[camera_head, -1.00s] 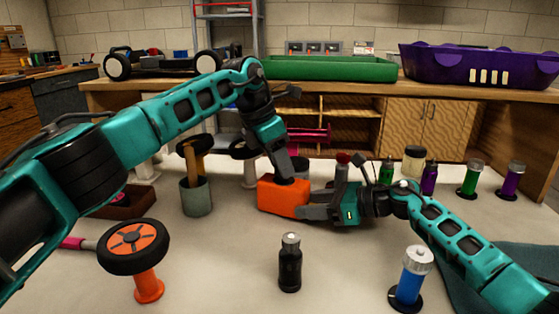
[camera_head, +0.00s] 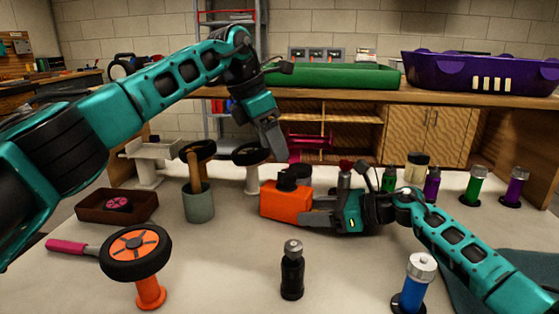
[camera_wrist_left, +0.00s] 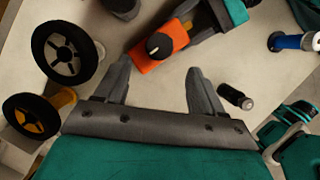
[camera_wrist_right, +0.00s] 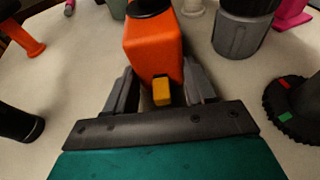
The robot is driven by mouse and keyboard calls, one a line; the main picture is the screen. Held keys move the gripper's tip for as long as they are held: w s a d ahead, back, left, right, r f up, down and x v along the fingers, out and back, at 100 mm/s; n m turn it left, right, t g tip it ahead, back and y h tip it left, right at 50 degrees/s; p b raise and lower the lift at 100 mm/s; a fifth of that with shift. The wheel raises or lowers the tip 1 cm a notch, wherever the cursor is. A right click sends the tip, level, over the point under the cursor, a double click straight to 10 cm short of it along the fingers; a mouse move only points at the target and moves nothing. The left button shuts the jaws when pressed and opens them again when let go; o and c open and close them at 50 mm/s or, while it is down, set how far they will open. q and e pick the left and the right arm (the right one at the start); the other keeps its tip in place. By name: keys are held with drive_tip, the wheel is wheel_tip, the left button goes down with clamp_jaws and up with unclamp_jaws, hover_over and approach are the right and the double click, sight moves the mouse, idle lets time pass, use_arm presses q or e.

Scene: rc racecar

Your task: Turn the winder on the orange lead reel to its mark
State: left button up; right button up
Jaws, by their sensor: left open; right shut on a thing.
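The orange lead reel (camera_head: 285,201) stands on the table, a boxy orange body with a black round winder (camera_head: 288,181) on top. In the left wrist view the winder (camera_wrist_left: 158,46) shows a short pale line; I cannot tell whether it meets a mark. My right gripper (camera_head: 306,212) is shut on the reel's near end. In the right wrist view the reel (camera_wrist_right: 152,48) sits between its fingers, with a small yellow block (camera_wrist_right: 161,92) at its end. My left gripper (camera_head: 277,148) is open and empty, above the winder and apart from it.
A grey-green cup (camera_head: 198,203) and a wheel on a white stand (camera_head: 251,180) are left of the reel. A wheel on an orange stand (camera_head: 135,255), a black bottle (camera_head: 292,272) and a blue cylinder (camera_head: 414,285) are in front. Several small cylinders stand at right.

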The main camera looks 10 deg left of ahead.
use_arm(q)
drive_tip(key=v, duration=0.5)
drive_tip(key=shift+s+r, duration=0.1)
drive_tip(key=shift+r, duration=0.1)
use_arm(e)
drive_tip(key=o, duration=1.1)
drive_tip(key=v, duration=1.1)
drive_tip(key=shift+s+d+r, duration=0.1)
drive_tip(key=shift+s+d, duration=0.05)
drive_tip(key=shift+d, duration=0.1)
drive_tip(key=shift+s+d+r, duration=0.1)
drive_tip(key=shift+d, duration=0.1)
drive_tip(key=shift+r, duration=0.1)
